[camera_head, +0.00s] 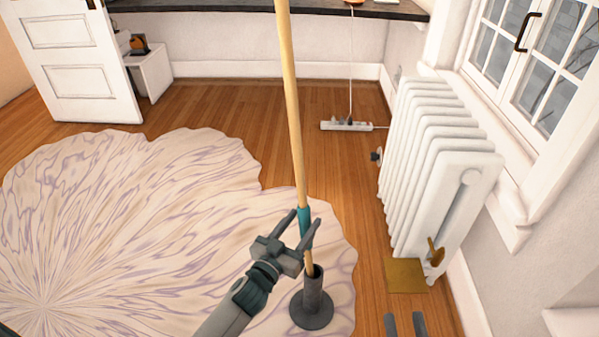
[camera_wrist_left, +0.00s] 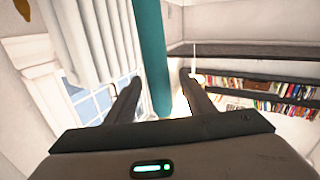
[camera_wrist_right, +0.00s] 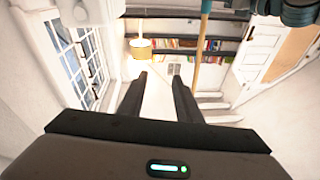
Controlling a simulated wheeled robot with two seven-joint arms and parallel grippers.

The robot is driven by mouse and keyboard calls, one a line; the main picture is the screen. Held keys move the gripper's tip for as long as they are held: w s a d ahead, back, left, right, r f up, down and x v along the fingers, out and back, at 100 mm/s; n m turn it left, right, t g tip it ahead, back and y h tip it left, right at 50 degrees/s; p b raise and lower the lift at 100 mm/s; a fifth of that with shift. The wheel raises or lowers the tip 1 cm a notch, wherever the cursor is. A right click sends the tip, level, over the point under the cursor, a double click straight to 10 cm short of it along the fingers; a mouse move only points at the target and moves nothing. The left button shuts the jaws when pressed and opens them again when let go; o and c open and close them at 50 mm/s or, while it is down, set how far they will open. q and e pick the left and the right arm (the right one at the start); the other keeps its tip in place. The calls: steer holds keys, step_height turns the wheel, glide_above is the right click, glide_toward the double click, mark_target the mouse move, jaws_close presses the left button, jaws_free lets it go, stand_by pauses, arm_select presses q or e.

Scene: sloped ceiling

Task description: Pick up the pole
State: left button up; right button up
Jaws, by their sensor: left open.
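The pole (camera_head: 291,110) is a long light-wood rod with a teal band. It stands nearly upright in a dark grey round-based holder (camera_head: 312,310) on the floor. My left gripper (camera_head: 305,222) is open at the teal band, with its fingers on either side of the pole. In the left wrist view the teal band (camera_wrist_left: 152,55) shows between the parted fingers (camera_wrist_left: 160,88). My right gripper (camera_head: 405,324) is open and empty at the bottom edge, right of the holder. In the right wrist view the pole (camera_wrist_right: 201,65) is beyond the right fingertips, near my left gripper.
A white radiator (camera_head: 430,160) stands at the right by the window. A power strip (camera_head: 346,125) lies on the wooden floor behind. A pale wavy rug (camera_head: 130,220) covers the left floor. A dark shelf (camera_head: 230,6) runs along the back wall.

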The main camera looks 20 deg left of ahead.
arm_select(q)
steer(key=w, duration=0.2)
steer(key=w+d+b, duration=0.1)
steer(key=w, duration=0.2)
arm_select(e)
steer(key=r, duration=0.1)
steer(key=s+r+t, duration=0.1)
steer(key=r+t, duration=0.1)
steer(key=shift+s+r+y, duration=0.3)
steer(key=shift+s+y, duration=0.1)
arm_select(q)
steer(key=shift+c, duration=0.4)
jaws_close()
steer(key=shift+r, duration=0.15)
arm_select(e)
steer(key=shift+w, duration=0.1)
